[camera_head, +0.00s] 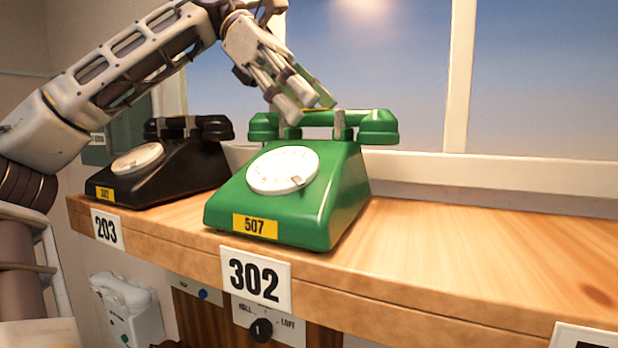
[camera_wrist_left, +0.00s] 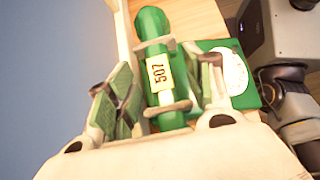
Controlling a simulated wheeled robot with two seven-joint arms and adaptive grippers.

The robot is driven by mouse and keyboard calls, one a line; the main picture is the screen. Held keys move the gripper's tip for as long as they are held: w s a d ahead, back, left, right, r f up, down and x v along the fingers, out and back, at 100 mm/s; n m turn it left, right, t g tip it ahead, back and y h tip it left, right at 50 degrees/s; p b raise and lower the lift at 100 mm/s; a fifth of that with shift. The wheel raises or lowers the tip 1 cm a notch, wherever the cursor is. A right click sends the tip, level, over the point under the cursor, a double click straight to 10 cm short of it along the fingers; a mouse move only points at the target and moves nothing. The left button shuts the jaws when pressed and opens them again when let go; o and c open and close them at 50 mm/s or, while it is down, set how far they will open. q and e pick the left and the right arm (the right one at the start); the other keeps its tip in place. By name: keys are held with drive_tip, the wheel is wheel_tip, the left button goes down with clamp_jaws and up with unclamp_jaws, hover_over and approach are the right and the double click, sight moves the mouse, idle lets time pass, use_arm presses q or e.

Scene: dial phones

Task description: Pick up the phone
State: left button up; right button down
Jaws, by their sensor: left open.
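The green dial phone (camera_head: 335,200) stands on a wooden shelf, with a white dial and a yellow 507 plate on its front. Its green handset (camera_head: 378,126) lies across the cradle on top. My left gripper (camera_head: 308,103) comes down from above at the handset's middle. In the left wrist view my left gripper (camera_wrist_left: 167,78) is open, its green-padded fingers on either side of the handset (camera_wrist_left: 153,28). A yellow 507 label shows on the handset between them. Whether the pads touch it I cannot tell. My right gripper is in neither view.
A black dial phone (camera_head: 185,176) stands to the left on the same shelf (camera_head: 450,245). White cards 203 (camera_head: 107,229) and 302 (camera_head: 256,281) hang on the shelf's front edge. A window (camera_head: 545,80) is behind. The shelf right of the green phone is clear.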

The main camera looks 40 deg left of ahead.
use_arm(q)
drive_tip(key=shift+x, duration=1.1)
drive_tip(key=shift+a, duration=0.1)
clamp_jaws()
